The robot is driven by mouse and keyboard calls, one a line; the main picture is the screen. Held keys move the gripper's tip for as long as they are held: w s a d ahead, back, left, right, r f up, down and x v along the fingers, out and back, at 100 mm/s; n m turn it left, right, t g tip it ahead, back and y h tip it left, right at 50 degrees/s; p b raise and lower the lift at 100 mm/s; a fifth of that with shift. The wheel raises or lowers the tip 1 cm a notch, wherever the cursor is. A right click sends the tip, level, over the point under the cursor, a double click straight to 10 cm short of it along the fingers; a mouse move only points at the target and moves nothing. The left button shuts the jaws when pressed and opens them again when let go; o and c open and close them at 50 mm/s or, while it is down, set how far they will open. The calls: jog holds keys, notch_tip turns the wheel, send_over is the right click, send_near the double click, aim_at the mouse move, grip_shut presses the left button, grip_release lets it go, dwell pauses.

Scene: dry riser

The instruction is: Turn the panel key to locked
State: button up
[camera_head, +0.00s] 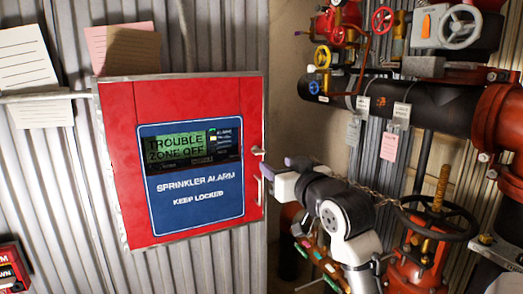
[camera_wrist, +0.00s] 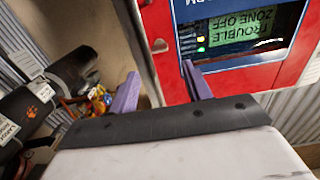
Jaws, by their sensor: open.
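The red alarm panel (camera_head: 124,160) has a blue "SPRINKLER ALARM KEEP LOCKED" plate and a green screen reading "TROUBLE ZONE OFF". A small silver fitting (camera_head: 258,151) sticks out at its right edge, with a silver handle (camera_head: 259,190) below it. I cannot tell for certain which one is the key, or its turn position. My gripper (camera_head: 280,168) is beside this edge. In the wrist view the panel (camera_wrist: 172,75) appears upside down, with a silver fitting (camera_wrist: 159,46) near its edge. My gripper's purple fingers (camera_wrist: 160,78) are apart, with nothing between them.
To the right stand a black pipe (camera_head: 335,92) with hanging tags, a red flange (camera_head: 498,115), and a handwheel (camera_head: 440,220) with a chain near my arm. Paper notes (camera_head: 25,60) hang on the corrugated wall at the left.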

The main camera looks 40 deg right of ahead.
aim_at(261, 154)
jog(key=p+x, duration=0.2)
jog(key=x, duration=0.6)
jog(key=shift+r, duration=0.1)
jog(key=shift+w+d+p, duration=0.15)
jog(key=shift+w+p, duration=0.2)
jog(key=shift+w, duration=0.35)
jog(key=shift+c, duration=0.4)
jog(key=c, duration=0.9)
